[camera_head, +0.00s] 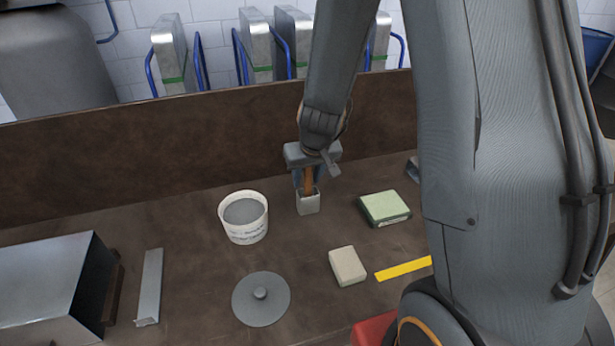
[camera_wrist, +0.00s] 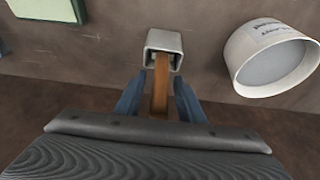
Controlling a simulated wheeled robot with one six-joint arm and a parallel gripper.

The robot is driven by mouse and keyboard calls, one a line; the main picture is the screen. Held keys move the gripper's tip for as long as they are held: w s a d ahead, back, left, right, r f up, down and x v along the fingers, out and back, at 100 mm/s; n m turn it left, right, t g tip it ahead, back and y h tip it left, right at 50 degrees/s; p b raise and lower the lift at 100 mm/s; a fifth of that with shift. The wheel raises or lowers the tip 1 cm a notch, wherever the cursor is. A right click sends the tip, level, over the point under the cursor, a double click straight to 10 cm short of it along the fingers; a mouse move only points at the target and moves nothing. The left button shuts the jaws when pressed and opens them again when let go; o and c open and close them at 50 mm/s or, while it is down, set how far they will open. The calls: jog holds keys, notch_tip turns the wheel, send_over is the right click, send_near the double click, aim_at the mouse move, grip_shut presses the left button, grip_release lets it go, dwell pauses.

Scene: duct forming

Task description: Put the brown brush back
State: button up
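The brown brush (camera_head: 308,182) stands upright in a small pale square holder (camera_head: 308,204) on the brown bench. Only its handle shows; its lower end is hidden inside the holder. My gripper (camera_head: 309,177) is directly above the holder, pointing down, with one finger on each side of the handle. In the wrist view the brush handle (camera_wrist: 160,84) runs between the two blue-grey fingers (camera_wrist: 160,92), with a narrow gap visible on both sides. The fingers look open around it. The holder's rim (camera_wrist: 164,40) is just beyond the fingertips.
A white tub (camera_head: 243,228) stands left of the holder, with a grey round lid (camera_head: 261,299) in front. A green-edged block (camera_head: 384,208), a beige block (camera_head: 347,266) and a yellow strip (camera_head: 403,268) lie to the right. A metal duct (camera_head: 45,290) and a metal strip (camera_head: 149,287) are at left.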

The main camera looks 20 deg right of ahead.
jog(key=shift+r, duration=0.15)
jog(key=p+v, duration=1)
jog(key=v, duration=0.2)
jog(key=s+r+g, duration=0.1)
jog(key=s+r, duration=0.3)
jog(key=s, duration=0.3)
jog(key=s+r+g, duration=0.1)
jog(key=s+r, duration=0.3)
jog(key=s, duration=0.3)
jog(key=shift+r, duration=0.3)
jog(key=shift+d, duration=0.1)
notch_tip(320, 180, down, 12)
jog(key=g+b, duration=0.1)
jog(key=b, duration=1)
jog(key=shift+w+f, duration=0.2)
jog(key=shift+w, duration=0.15)
